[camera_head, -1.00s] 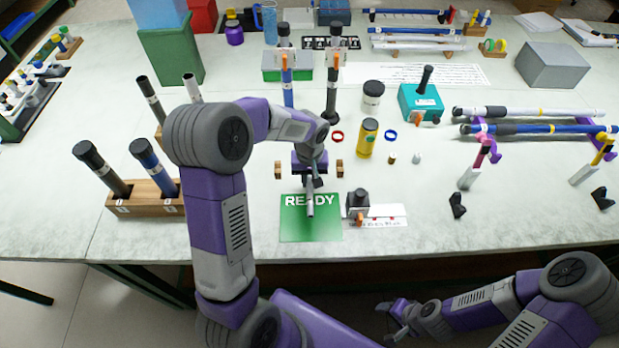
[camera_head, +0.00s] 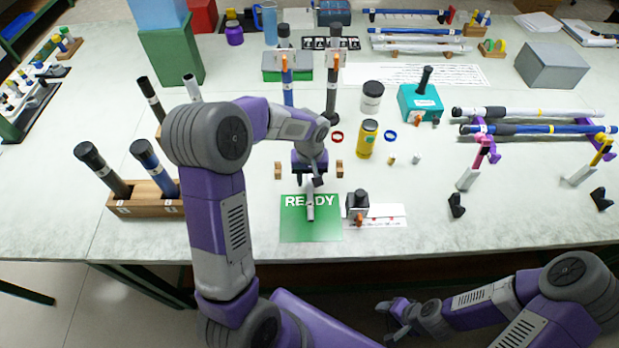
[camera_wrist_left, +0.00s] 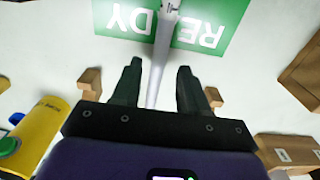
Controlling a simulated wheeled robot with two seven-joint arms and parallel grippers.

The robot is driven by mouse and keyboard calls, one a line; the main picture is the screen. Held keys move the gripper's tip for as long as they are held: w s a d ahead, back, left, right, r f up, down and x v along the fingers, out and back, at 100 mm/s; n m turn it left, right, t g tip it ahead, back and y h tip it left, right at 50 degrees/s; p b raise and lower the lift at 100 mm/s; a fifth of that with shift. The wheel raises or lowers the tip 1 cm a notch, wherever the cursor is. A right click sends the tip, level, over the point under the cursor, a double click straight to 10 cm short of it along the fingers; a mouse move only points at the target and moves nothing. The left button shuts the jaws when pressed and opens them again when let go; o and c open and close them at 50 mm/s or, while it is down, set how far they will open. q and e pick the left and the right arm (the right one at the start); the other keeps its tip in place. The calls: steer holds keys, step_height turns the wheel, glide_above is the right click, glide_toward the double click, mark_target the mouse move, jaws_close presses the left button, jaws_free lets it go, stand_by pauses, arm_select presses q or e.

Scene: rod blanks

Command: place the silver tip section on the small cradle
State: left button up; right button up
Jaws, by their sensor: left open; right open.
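The silver tip section (camera_head: 310,208) is a thin grey rod over the green READY mat (camera_head: 291,228). In the left wrist view the silver tip section (camera_wrist_left: 160,50) runs from the mat back between my fingers; its near end is hidden by the hand. My left gripper (camera_head: 309,180) is open, its dark fingers on either side of the rod. In the wrist view, gaps show between the rod and both fingers of my left gripper (camera_wrist_left: 157,80). Two small wooden blocks (camera_head: 278,170) (camera_head: 339,169) flank the hand and may be the small cradle. My right gripper (camera_head: 388,318) is open and empty off the front edge.
A small black-and-grey device (camera_head: 357,204) stands right of the mat. A yellow bottle (camera_head: 367,140) and rings stand behind it. A wooden holder (camera_head: 150,203) with thick dark rods is at left. Long rods (camera_head: 535,129) rest on purple supports at right.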

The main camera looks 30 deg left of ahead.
arm_select(q)
step_height(320, 180, up, 12)
steer(key=p, duration=0.2)
steer(key=shift+p, duration=0.3)
steer(key=shift+f, duration=0.15)
